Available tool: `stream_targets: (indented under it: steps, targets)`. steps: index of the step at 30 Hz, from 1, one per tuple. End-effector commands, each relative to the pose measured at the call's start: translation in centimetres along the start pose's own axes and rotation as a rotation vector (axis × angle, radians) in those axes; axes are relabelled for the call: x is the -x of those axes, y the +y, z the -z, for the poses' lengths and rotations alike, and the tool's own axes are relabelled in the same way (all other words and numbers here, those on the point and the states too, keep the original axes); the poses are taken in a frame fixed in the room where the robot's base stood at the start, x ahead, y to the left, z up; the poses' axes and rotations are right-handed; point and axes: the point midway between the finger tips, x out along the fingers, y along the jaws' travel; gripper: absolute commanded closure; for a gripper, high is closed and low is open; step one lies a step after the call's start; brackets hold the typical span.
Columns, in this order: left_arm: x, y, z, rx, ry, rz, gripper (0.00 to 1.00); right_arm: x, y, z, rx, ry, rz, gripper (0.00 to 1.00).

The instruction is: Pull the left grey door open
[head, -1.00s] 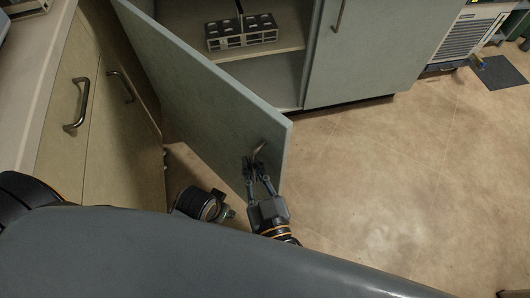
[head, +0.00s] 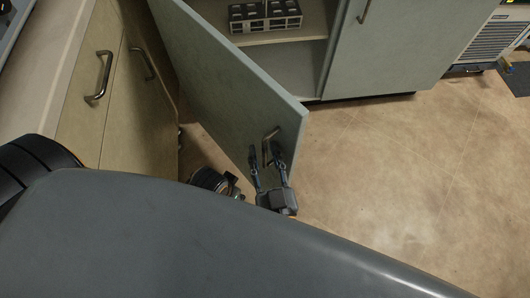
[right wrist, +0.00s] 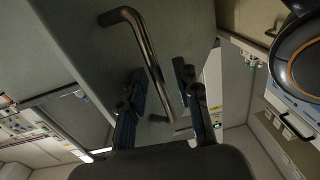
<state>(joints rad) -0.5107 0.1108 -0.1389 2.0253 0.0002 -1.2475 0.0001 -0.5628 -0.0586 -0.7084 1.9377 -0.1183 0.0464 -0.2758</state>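The left grey door (head: 220,75) stands swung wide open, out from the cabinet, with its inner shelf exposed behind it. Its metal bar handle (head: 264,148) is near the door's free edge. The handle also shows large in the right wrist view (right wrist: 148,58). My right gripper (head: 266,152) is open at the handle, with one finger on each side of the bar. In the right wrist view the bar's lower end lies between the spread fingers (right wrist: 163,100), with gaps visible. My left gripper is not recognizable in either view.
A slotted rack (head: 265,17) stands on the cabinet shelf (head: 285,36). The right grey door (head: 395,50) is shut. Beige cabinets with handles (head: 100,75) run along the left, close to the open door. The floor (head: 410,170) to the right is clear.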

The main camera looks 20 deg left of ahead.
Motion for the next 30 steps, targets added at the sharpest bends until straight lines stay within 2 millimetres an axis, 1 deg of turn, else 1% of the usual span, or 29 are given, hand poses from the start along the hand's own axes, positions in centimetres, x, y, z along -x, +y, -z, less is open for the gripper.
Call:
stream_targets:
  steps: [5, 12, 16, 21, 30]
  targets:
    - [0.0, 0.0, 0.0, 0.0, 0.0, 0.0, 0.62, 2.7, -0.1, -0.1, -0.001, -0.005, 0.002, 0.68]
    - [0.0, 0.1, -0.1, 0.0, -0.001, -0.001, 0.62, 7.9, 0.0, -0.2, 0.001, -0.007, 0.001, 0.68]
    - [-0.1, 0.1, -0.1, 0.0, -0.001, -0.001, 0.62, 10.1, 0.0, -0.2, 0.001, -0.006, 0.001, 0.68]
    - [-0.1, 0.1, -0.1, 0.0, -0.001, -0.001, 0.62, 11.6, 0.1, -0.1, 0.001, -0.004, 0.0, 0.68]
    - [-0.1, 0.1, -0.1, 0.0, -0.001, -0.001, 0.62, 11.9, 0.1, -0.1, 0.001, -0.002, -0.001, 0.68]
